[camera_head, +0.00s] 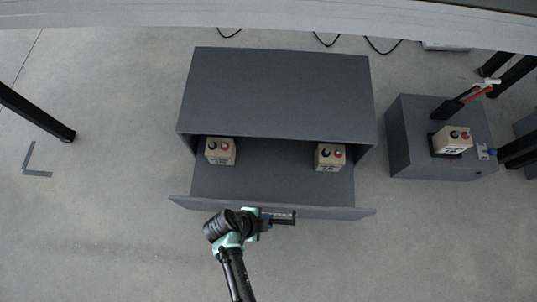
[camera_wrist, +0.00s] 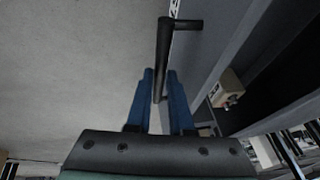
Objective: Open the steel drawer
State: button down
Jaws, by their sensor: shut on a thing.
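The grey steel drawer (camera_head: 272,183) is pulled well out of its cabinet (camera_head: 278,92) in the head view, with its inside showing from above. Its front panel (camera_head: 335,212) faces my arm. In the wrist view, the dark bar handle (camera_wrist: 164,52) runs between the two blue fingers of my gripper (camera_wrist: 159,90), which is shut on it. In the head view, my gripper (camera_head: 268,217) is at the middle of the drawer front, and the handle (camera_head: 284,217) sticks out to its right.
Two beige boxes with knobs stand in the drawer, one left (camera_head: 220,151) and one right (camera_head: 329,157). A smaller grey cabinet (camera_head: 410,140) with another beige box (camera_head: 452,140) stands at the right. The floor (camera_head: 110,200) left of the drawer is clear, apart from a black leg (camera_head: 40,115).

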jog(key=s+p, duration=0.1)
jog(key=s, duration=0.5)
jog(key=shift+s, duration=0.1)
jog(key=c, duration=0.8)
grip_release()
jog(key=p+v, duration=0.6)
jog(key=v, duration=0.7)
